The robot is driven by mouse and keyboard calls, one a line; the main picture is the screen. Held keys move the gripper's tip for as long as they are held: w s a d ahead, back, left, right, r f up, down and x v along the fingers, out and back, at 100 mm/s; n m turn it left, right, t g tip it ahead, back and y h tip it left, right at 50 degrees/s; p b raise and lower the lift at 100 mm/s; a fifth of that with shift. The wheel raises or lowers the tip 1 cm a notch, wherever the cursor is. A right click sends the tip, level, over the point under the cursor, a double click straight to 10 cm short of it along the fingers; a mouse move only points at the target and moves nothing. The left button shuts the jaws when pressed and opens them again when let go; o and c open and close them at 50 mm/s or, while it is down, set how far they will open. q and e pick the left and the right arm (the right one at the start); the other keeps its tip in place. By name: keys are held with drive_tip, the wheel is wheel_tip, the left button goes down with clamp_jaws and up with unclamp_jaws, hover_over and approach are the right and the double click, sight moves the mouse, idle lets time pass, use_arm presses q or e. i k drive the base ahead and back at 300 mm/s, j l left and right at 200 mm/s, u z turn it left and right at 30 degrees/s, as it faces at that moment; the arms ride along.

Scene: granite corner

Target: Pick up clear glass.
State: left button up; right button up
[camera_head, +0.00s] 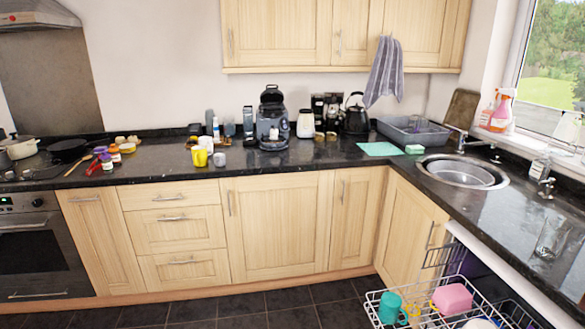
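A clear glass (552,238) stands on the dark granite counter at the right of the head view, to the right of the round sink and near the counter's front edge. It is see-through, so its outline is faint. Neither of my grippers shows in this view.
The round sink (462,172) lies left of the glass, with a small dispenser (545,170) behind. Below the counter, an open dishwasher rack (440,307) holds a teal cup (390,307) and a pink item (452,298). The counter around the glass is mostly clear.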

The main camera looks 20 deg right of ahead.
sight(555, 232)
drive_tip(key=k+l, duration=0.1)
drive_tip(key=l, duration=0.25)
drive_tip(key=k+l, duration=0.1)
drive_tip(key=l, duration=0.25)
drive_tip(key=k+l, duration=0.1)
drive_tip(key=l, duration=0.25)
drive_tip(key=k+l, duration=0.1)
drive_tip(key=l, duration=0.25)
drive_tip(key=k+l, duration=0.1)
drive_tip(key=l, duration=0.3)
